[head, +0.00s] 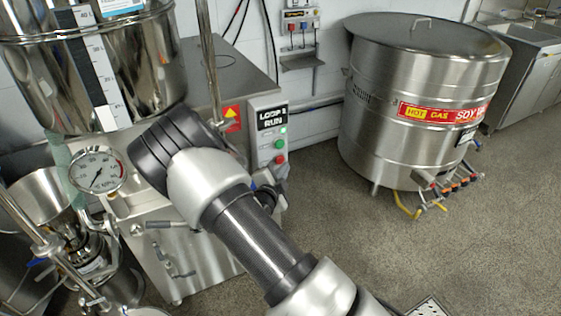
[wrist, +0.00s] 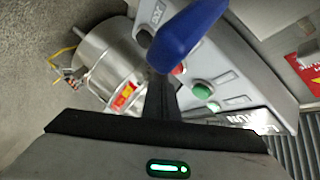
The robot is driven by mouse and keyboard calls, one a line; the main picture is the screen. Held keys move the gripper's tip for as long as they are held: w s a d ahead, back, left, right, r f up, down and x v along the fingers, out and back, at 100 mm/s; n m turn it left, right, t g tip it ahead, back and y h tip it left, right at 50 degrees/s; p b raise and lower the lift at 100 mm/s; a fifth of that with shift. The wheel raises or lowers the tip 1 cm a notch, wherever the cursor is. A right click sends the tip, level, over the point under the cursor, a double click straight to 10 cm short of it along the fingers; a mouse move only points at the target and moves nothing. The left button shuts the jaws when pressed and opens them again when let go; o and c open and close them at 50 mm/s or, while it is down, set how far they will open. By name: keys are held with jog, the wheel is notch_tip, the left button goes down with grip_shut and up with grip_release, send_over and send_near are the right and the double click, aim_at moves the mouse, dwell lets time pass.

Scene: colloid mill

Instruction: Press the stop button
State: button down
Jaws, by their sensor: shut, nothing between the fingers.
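The control box (head: 267,140) on the machine carries a "LOOP 2 RUN" label, a green button (head: 280,144) and below it a red button (head: 280,160), the likely stop button. I cannot tell whether the tip touches the red button.
A pressure gauge (head: 97,171) and a steel hopper (head: 100,65) stand left of my arm. A large steel gas cooker (head: 420,100) stands to the right. A small switch box (head: 300,20) hangs on the back wall. The floor between the machine and cooker is clear.

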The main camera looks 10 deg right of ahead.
jog(key=shift+w, duration=0.15)
jog(key=shift+w+a, duration=0.15)
jog(key=shift+w, duration=0.1)
jog(key=shift+w+a, duration=0.15)
jog(key=shift+w, duration=0.35)
dwell(0.8)
jog(key=shift+s+p, duration=0.1)
jog(key=shift+p, duration=0.2)
jog(key=shift+s+d+p, duration=0.25)
jog(key=shift+s+p, duration=0.25)
jog(key=shift+s, duration=0.3)
jog(key=shift+s+d+p, duration=0.25)
jog(key=shift+s+p, duration=0.15)
jog(key=shift+s, duration=0.4)
jog(key=shift+s+d+p, duration=0.3)
jog(key=shift+s+p, duration=0.05)
jog(key=shift+s, duration=0.45)
jog(key=shift+s+d+p, duration=0.25)
jog(key=shift+s+p, duration=0.15)
jog(key=shift+s, duration=0.4)
